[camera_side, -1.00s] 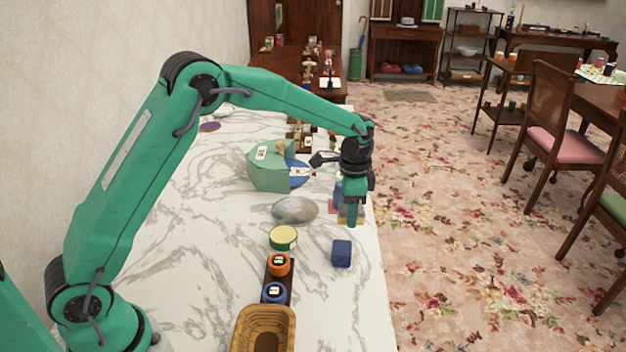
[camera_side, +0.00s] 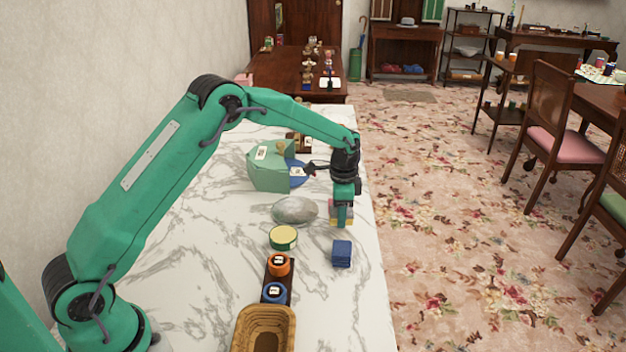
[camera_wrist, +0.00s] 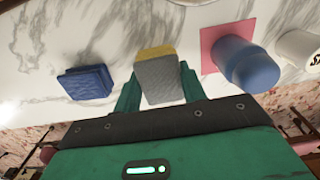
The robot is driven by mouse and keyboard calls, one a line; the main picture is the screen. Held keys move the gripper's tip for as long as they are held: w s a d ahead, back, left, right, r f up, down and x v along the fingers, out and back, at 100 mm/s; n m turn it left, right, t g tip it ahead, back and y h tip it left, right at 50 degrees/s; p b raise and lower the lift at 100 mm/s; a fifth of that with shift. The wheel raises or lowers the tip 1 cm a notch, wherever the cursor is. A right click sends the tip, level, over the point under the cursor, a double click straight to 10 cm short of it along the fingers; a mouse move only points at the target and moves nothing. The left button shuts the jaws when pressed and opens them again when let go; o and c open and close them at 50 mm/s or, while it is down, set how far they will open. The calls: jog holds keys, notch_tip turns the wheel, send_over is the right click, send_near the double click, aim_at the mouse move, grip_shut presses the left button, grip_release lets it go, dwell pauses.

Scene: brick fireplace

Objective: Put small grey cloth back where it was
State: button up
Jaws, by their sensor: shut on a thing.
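The small grey cloth (camera_wrist: 159,80) is a folded square block between my gripper's two fingers (camera_wrist: 160,88) in the wrist view. My gripper is shut on it. A yellow folded piece (camera_wrist: 156,52) shows just beyond the grey cloth; I cannot tell whether they touch. In the side view my gripper (camera_side: 341,222) points down near the right edge of the marble top and mostly hides the cloth. A blue folded cloth (camera_side: 342,253) lies nearer the camera, apart from my gripper; it also shows in the wrist view (camera_wrist: 85,82).
A blue cylinder (camera_wrist: 248,66) stands by a pink square (camera_wrist: 212,40) to the right in the wrist view. A grey stone-like oval (camera_side: 294,210), a round yellow-topped tin (camera_side: 283,238), a green box (camera_side: 268,172) and a woven basket (camera_side: 262,325) stand on the marble top (camera_side: 190,240).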

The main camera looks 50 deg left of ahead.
jog(key=shift+f, duration=1.1)
jog(key=o, duration=0.9)
jog(key=shift+f, duration=0.1)
jog(key=shift+o, duration=0.2)
notch_tip(320, 180, up, 12)
jog(key=shift+f, duration=0.25)
jog(key=shift+r, duration=0.4)
